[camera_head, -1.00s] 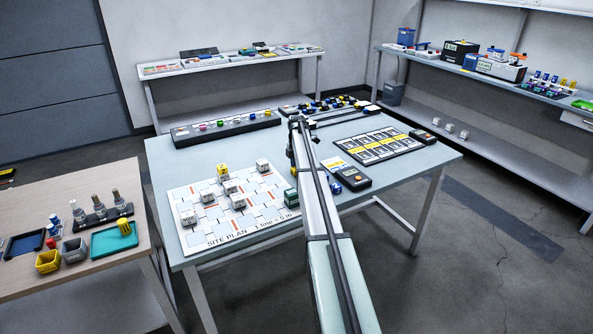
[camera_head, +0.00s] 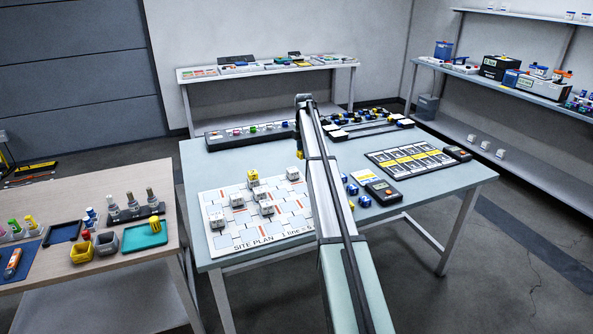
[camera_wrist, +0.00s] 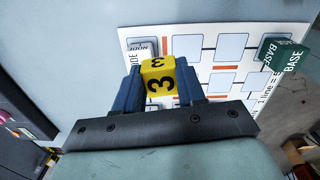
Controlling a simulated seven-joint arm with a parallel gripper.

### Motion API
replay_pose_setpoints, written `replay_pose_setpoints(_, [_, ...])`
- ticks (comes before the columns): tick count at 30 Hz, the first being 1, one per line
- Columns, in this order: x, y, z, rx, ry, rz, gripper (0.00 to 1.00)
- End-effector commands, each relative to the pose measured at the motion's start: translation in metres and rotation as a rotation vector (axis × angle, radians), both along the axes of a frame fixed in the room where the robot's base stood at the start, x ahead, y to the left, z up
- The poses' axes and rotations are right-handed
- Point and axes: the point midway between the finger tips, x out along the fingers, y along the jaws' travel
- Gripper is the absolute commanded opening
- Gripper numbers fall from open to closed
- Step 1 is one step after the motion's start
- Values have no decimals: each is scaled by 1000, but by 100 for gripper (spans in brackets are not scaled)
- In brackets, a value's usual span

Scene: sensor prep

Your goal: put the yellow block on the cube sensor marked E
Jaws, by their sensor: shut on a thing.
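My gripper (camera_wrist: 160,82) is shut on a yellow block (camera_wrist: 158,68) marked 3, with a dark blue finger on each side. It holds the block above the white site plan board (camera_wrist: 213,76) in the wrist view. In the head view my arm hides most of the gripper and block. Several white cube sensors stand on the board (camera_head: 228,243), among them a front-left cube (camera_head: 217,221) and a back-right cube (camera_head: 292,173). Another cube (camera_head: 254,184) carries a yellow block (camera_head: 252,174). The cubes' letters are too small to read in the head view.
A black-framed card panel (camera_head: 409,159) and handheld meter (camera_head: 381,193) lie right of my arm. A rack (camera_head: 250,136) stands behind the board.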

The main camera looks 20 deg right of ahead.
Motion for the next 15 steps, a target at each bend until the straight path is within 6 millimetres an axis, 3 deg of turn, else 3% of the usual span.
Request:
replay_pose_setpoints(3, [26,24,16,-2,-6,21,10])
replay_pose_setpoints(6, [41,30,26,0,-2,2,10])
replay_pose_setpoints(15, [41,27,23,9,25,-115,10])
